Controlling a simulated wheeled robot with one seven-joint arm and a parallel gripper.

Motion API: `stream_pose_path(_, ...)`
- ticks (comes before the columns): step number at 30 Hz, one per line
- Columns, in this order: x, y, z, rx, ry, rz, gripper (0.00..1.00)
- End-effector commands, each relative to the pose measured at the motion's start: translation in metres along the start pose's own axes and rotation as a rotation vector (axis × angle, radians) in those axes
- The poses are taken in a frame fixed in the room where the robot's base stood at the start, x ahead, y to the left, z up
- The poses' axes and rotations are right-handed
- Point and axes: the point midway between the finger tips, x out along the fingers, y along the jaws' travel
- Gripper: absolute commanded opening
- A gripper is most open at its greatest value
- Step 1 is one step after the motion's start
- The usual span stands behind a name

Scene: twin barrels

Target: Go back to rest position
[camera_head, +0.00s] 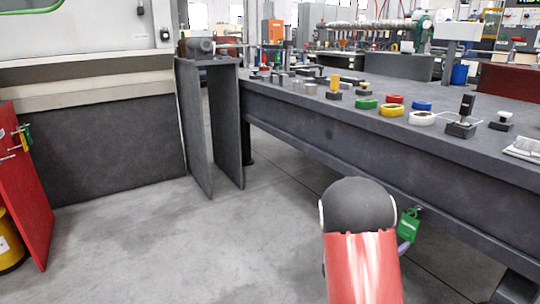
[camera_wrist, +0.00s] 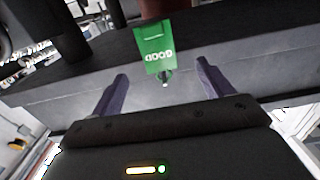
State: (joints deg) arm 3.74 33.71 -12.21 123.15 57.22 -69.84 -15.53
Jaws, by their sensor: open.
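My gripper (camera_wrist: 162,70) is open, with its two dark fingers apart and nothing held between them. A green tag (camera_wrist: 154,45) with upside-down lettering "GOOD" hangs just beyond the fingertips in the wrist view. It hangs by a small hook (camera_wrist: 165,77) on the side of the grey bench. In the head view the green tag (camera_head: 407,226) shows at the bench's front side, just right of my red and black arm. My arm hides most of the gripper there; only a bit of a finger shows below the tag.
The long grey bench (camera_head: 330,142) runs along the right, with several colored rings and small fixtures on top. A red board (camera_head: 25,180) with hanging tags and a yellow barrel (camera_head: 10,240) stand at the left. The floor (camera_head: 170,240) in the middle is clear.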

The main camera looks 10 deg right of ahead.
Motion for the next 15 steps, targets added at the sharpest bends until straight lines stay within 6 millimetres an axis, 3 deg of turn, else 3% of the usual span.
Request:
stream_pose_path(4,-0.015,-0.025,-0.032,0.067,-0.102,-0.129,0.79)
stream_pose_path(7,-0.043,-0.051,-0.065,0.118,-0.229,-0.296,0.79)
stream_pose_path(12,-0.121,-0.08,-0.123,0.124,-0.45,-0.609,0.79)
stream_pose_path(15,-0.175,-0.078,-0.152,0.071,-0.563,-0.773,0.79)
